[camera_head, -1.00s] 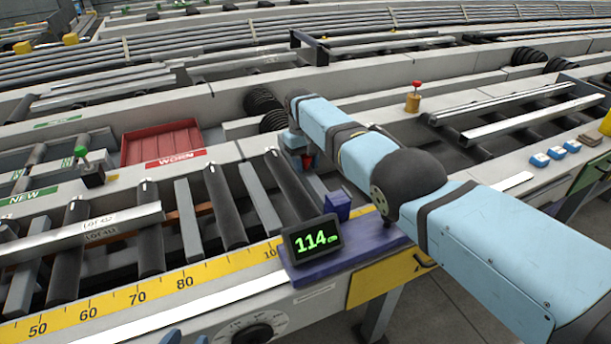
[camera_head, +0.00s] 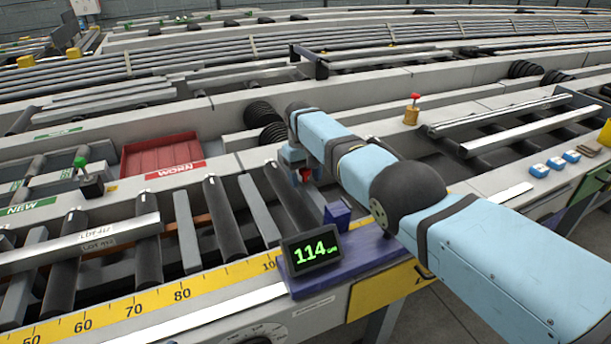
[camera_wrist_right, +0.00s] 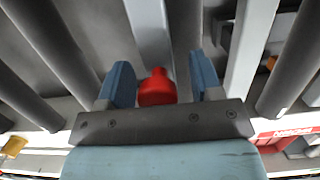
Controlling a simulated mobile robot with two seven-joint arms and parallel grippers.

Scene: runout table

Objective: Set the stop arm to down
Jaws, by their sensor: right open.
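A red knob (camera_wrist_right: 157,88) shows between the two blue fingers of my right gripper (camera_wrist_right: 163,80) in the right wrist view. The fingers are open, with a gap on both sides of the knob. In the head view the red knob (camera_head: 305,175) shows just below my right gripper (camera_head: 298,160), over the rollers. A grey bar (camera_wrist_right: 148,30) runs beyond the knob in the wrist view; I cannot tell whether it is the stop arm. The purple-blue stop carriage (camera_head: 360,255) carries a block (camera_head: 337,214) and a display (camera_head: 311,249) reading 114. My left gripper is out of view.
A yellow scale (camera_head: 215,286) runs along the table's front edge. A green knob (camera_head: 80,162) stands at the left, near a red tray (camera_head: 160,153).

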